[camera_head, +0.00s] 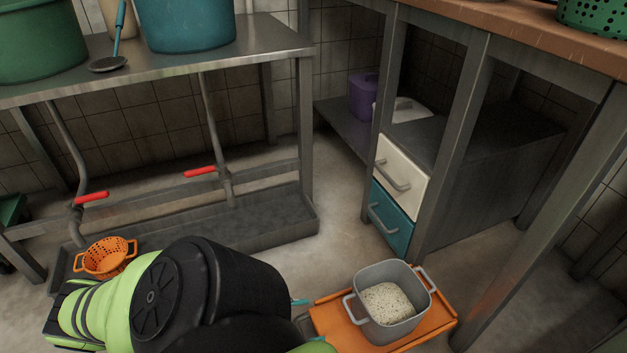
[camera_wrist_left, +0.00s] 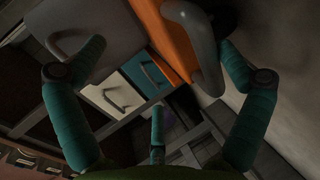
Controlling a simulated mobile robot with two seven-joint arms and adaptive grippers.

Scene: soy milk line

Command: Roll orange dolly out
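The orange dolly (camera_head: 438,322) stands on the floor at the lower right of the head view, carrying a grey two-handled pot (camera_head: 405,328) of pale, speckled contents. My left arm covers the dolly's left side. A teal fingertip of my left gripper (camera_head: 300,302) shows just left of the dolly. In the left wrist view the left gripper (camera_wrist_left: 164,48) has its teal fingers spread wide. A thick grey handle bar (camera_wrist_left: 208,55) beside the orange dolly edge (camera_wrist_left: 165,35) lies between them, nearer the right finger. I cannot tell whether they touch. My right gripper is not in view.
A table with white (camera_head: 400,172) and teal (camera_head: 391,214) drawers stands behind the dolly; its leg (camera_head: 500,279) is close on the right. A metal rack (camera_head: 268,219) with red-handled pipes and an orange basket (camera_head: 106,257) are left. Floor between rack and drawers is clear.

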